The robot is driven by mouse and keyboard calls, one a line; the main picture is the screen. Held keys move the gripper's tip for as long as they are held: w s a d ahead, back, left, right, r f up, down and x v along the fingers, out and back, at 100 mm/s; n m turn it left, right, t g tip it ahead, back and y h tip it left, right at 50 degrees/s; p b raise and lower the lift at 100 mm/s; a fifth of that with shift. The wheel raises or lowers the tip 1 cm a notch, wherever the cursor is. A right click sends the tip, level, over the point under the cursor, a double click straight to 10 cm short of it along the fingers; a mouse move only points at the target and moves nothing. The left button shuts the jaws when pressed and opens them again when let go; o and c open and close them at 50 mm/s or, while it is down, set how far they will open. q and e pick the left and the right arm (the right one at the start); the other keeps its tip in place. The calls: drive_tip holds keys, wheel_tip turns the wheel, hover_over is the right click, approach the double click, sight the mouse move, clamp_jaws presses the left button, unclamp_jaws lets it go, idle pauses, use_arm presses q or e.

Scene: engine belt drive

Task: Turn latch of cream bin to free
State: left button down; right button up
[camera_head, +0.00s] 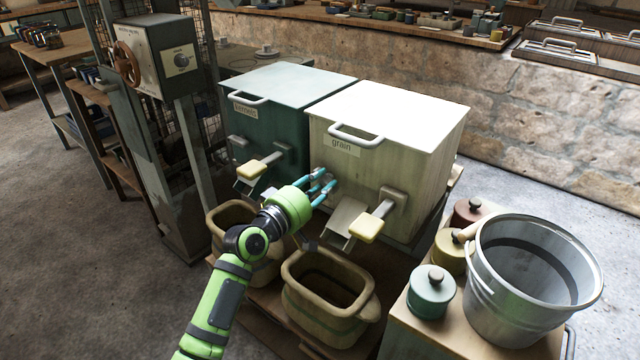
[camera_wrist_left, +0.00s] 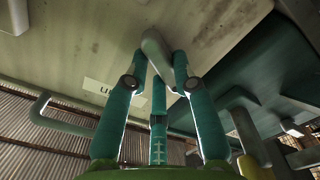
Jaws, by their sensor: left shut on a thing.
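My left gripper (camera_head: 323,183) is at the left part of the cream bin's front, below that label. In the left wrist view its fingers (camera_wrist_left: 160,72) are closed around a small grey latch (camera_wrist_left: 155,46) on the cream bin's face. The fingers partly cover the latch, so its exact angle is hard to tell. A lever with a pale yellow grip (camera_head: 366,230) and a chute (camera_head: 344,218) are to the right of my gripper. My right gripper is not in view.
A teal bin (camera_head: 268,128) stands directly left of the cream bin, with its own yellow-gripped lever (camera_head: 252,169). Tan tubs (camera_head: 330,318) sit below the chutes. A metal bucket (camera_head: 535,280) and lidded jars (camera_head: 431,295) stand on the right.

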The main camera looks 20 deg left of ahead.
use_arm(q)
drive_tip(key=m, duration=0.3)
drive_tip(key=shift+m, duration=0.4)
drive_tip(key=shift+d+m+p, duration=0.1)
drive_tip(key=shift+m+p, duration=0.4)
drive_tip(key=shift+m, duration=0.4)
drive_tip(key=m+p, duration=0.1)
drive_tip(key=m, duration=0.3)
drive_tip(key=shift+f+p, duration=0.1)
drive_tip(key=shift+p, duration=0.25)
drive_tip(key=shift+f+m+p, duration=0.1)
drive_tip(key=shift+m+p, duration=0.35)
drive_tip(key=shift+m, duration=0.65)
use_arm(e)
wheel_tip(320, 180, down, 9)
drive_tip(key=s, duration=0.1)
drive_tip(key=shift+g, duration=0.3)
use_arm(q)
drive_tip(key=c, duration=1)
unclamp_jaws()
